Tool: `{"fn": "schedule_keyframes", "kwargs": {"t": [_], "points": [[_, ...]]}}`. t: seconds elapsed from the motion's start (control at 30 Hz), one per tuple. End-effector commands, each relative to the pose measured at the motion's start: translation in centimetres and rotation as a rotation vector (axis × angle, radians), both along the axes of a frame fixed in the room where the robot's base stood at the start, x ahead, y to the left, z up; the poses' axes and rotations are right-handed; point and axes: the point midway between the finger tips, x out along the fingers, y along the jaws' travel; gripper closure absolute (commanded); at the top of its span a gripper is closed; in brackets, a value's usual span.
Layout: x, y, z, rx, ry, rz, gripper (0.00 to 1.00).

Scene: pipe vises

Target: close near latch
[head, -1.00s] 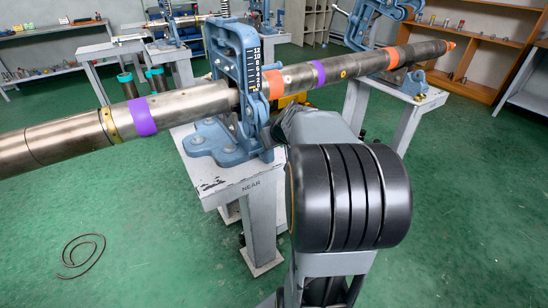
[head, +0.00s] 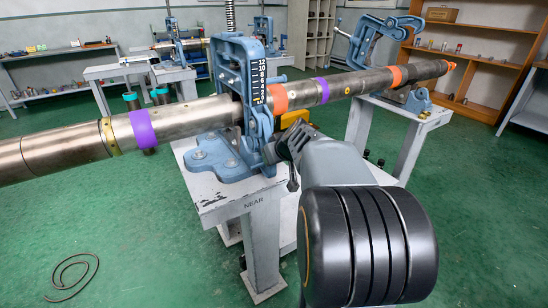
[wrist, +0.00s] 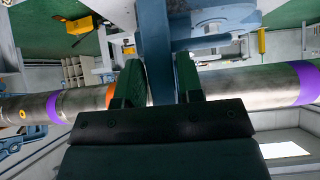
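The near vise (head: 218,158) is blue and stands on the grey stand marked NEAR. Its upright frame (head: 222,70) rises around the steel pipe (head: 190,115). A blue latch-like link (head: 263,128) lies along the frame's right post, beside the scale; I cannot tell whether it is fastened. My gripper (head: 292,152) is just right of this post, partly hidden by its own wrist. In the wrist view its two dark green fingers (wrist: 160,88) are apart. A blue vertical bar (wrist: 153,45) of the vise shows between them, with no clear grip on it.
The pipe runs on to the far vise (head: 372,38), whose frame is tilted back on a second stand (head: 405,118). A coiled cable (head: 72,275) lies on the green floor at the lower left. Open floor lies left of the near stand (head: 264,240).

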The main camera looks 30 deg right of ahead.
Motion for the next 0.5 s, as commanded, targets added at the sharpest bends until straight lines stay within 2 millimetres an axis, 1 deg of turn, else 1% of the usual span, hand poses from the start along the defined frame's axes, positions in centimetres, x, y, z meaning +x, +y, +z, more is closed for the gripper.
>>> {"fn": "schedule_keyframes", "kwargs": {"t": [0.03, 0.17, 0.4, 0.5], "points": [[-0.01, 0.01, -0.01, 0.000, 0.000, 0.000, 0.61], [-0.02, 0.01, -0.01, 0.001, 0.001, 0.001, 0.49], [-0.06, 0.02, 0.05, 0.001, 0.001, 0.001, 0.48], [-0.40, 0.02, 0.49, 0.000, 0.000, 0.000, 0.48]]}}
